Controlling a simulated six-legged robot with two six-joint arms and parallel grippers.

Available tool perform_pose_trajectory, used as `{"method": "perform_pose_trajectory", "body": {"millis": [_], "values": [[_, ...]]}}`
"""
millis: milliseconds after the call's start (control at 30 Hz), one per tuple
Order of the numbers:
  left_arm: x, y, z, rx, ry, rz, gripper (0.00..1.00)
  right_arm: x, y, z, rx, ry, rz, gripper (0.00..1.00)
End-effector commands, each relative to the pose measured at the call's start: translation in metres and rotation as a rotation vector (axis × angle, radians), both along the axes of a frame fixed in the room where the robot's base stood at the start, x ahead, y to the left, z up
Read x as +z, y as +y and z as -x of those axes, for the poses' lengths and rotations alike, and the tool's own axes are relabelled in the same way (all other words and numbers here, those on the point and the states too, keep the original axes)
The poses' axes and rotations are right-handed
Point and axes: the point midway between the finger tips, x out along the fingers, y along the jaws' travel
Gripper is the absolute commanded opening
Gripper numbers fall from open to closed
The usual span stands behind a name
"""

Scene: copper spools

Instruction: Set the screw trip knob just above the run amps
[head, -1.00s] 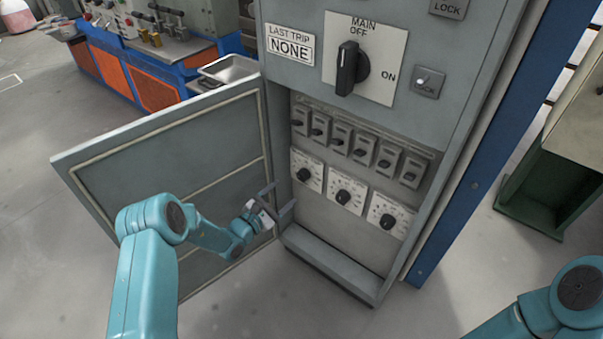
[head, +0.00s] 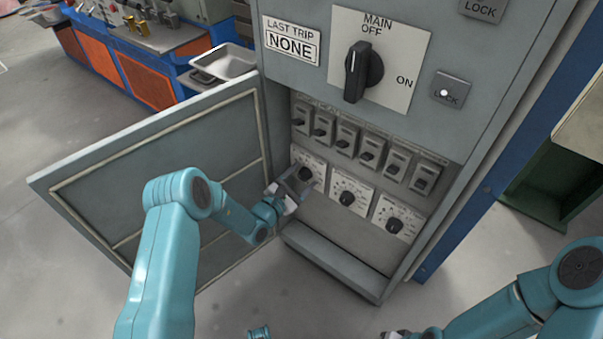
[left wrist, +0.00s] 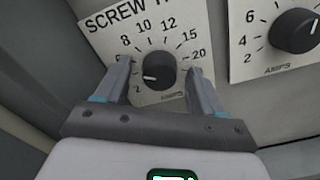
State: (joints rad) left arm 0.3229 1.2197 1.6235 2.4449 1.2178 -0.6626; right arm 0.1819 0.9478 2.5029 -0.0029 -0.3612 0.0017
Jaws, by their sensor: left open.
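The screw trip knob (left wrist: 160,70) is a round black knob on a white dial plate marked SCREW, with numbers from 2 to 20 and AMPS below. In the left wrist view its white pointer mark faces left, slightly down, near the low numbers. A finger hides part of the scale there. In the head view the knob (head: 305,173) is the leftmost of three dials. My left gripper (left wrist: 158,76) is open, its fingers on either side of the knob; contact cannot be told. My right gripper (head: 397,334) barely shows at the bottom edge. No run amps reading is legible.
The cabinet door (head: 165,165) stands open at left, beside my left arm. A row of breaker switches (head: 368,153) sits above the dials. The middle dial (left wrist: 297,32) is close to the right finger. A main switch (head: 362,70) reads OFF/ON higher up. A ledge (head: 335,262) runs below.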

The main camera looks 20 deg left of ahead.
Motion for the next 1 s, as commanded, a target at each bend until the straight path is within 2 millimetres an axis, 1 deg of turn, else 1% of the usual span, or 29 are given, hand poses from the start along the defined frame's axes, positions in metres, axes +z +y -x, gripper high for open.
{"method": "perform_pose_trajectory", "body": {"millis": [367, 400, 467, 500, 567, 633, 867, 1000], "values": [[0.0011, -0.0031, 0.0020, 0.001, -0.002, 0.000, 0.68, 0.0006, 0.0000, 0.0002, 0.000, 0.000, 0.000, 0.43], [0.0011, -0.0031, 0.0020, 0.001, -0.002, 0.000, 0.65, 0.0006, 0.0000, 0.0002, 0.000, 0.000, 0.000, 0.43], [0.0011, -0.0031, 0.0018, 0.001, -0.002, 0.000, 0.45, 0.0006, 0.0000, 0.0002, 0.000, 0.000, 0.000, 0.43], [0.0011, -0.0030, 0.0016, 0.001, -0.002, 0.000, 0.32, 0.0006, 0.0000, 0.0002, 0.000, 0.000, 0.000, 0.43], [0.0010, -0.0031, 0.0013, 0.001, -0.002, 0.000, 0.13, 0.0006, 0.0000, 0.0002, 0.000, 0.000, 0.000, 0.43], [0.0008, -0.0014, -0.0029, 0.001, -0.003, -0.001, 0.13, 0.0005, 0.0002, -0.0004, 0.001, -0.001, 0.000, 0.43], [0.0009, -0.0021, -0.0016, 0.000, -0.009, -0.020, 0.13, 0.0010, 0.0000, 0.0003, 0.000, 0.000, 0.000, 0.43], [0.0010, -0.0022, -0.0017, 0.000, -0.028, -0.073, 0.13, 0.0018, 0.0001, 0.0004, 0.000, 0.001, 0.000, 0.43]]}}
